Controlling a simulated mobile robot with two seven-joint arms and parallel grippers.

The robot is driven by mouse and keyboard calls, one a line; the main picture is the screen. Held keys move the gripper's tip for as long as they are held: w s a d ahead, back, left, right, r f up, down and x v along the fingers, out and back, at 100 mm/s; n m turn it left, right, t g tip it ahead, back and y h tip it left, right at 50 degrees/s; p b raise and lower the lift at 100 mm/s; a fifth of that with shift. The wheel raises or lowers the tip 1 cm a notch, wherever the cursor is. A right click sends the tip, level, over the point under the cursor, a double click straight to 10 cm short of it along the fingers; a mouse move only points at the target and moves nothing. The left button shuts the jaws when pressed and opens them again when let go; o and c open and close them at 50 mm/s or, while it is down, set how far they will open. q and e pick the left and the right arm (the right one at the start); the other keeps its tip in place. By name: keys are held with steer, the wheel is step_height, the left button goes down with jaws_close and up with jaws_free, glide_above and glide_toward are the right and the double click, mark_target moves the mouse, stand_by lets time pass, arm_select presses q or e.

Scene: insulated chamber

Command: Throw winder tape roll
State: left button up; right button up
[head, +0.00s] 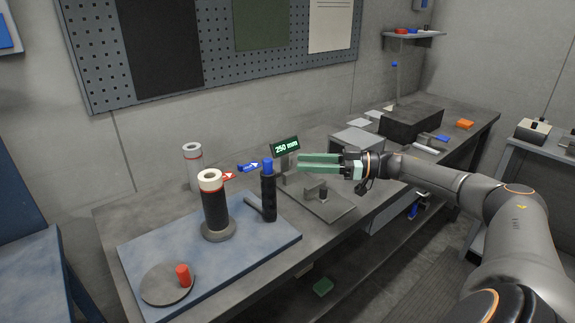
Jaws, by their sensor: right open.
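A tall dark roll (215,209) with a cream top stands upright on a round grey base on the blue mat (140,247); I cannot tell for certain that it is the winder tape roll. A black cylinder with a blue cap (268,196) stands to its right. My right gripper (303,163) reaches in from the right with green fingers pointing left. It is open, with nothing seen between the fingers. It appears above the bench to the right of the blue-capped cylinder and apart from the roll. My left gripper is out of view.
A display reading 250 mm (286,147) stands behind a metal plate fixture (322,204). A grey disc with a red peg (183,275) lies at the mat's front left. A pale cylinder (193,165) stands behind the roll. A grey box (357,143) is farther right.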

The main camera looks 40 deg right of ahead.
steer(key=v, duration=0.5)
steer(key=shift+d, duration=0.1)
stand_by(0.4)
